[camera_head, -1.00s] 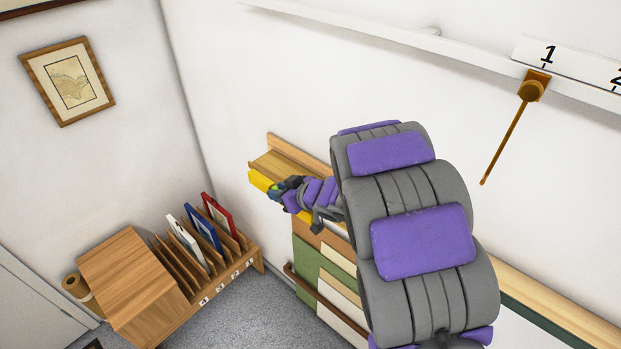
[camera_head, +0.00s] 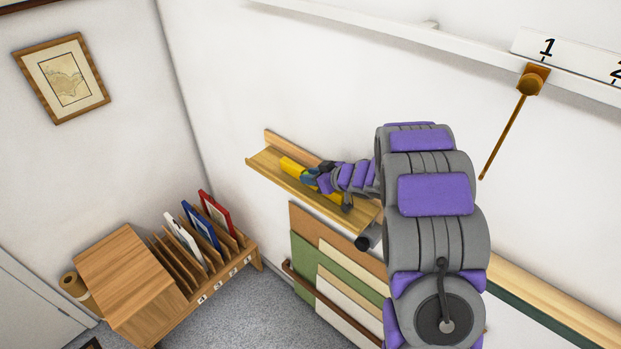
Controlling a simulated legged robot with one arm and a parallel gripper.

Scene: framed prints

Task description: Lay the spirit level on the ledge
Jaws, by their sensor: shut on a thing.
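The spirit level is a yellow bar (camera_head: 293,167) that shows on both sides of my gripper (camera_head: 312,178). My gripper is shut on it. The wooden ledge (camera_head: 268,160) is fixed to the wall in the middle of the picture, with a raised back board. The level lies lengthwise along the ledge, over its shelf and near the back board. I cannot tell whether it touches the shelf. My gripper and wrist hide the middle of the level, and my arm covers the ledge's right end.
Boards in brown, green and cream (camera_head: 315,262) lean below the ledge. A wooden rack (camera_head: 190,255) with several framed prints stands at lower left. A white rail (camera_head: 390,33) runs above, with an orange-brown hammer-like thing (camera_head: 532,80) hanging from it.

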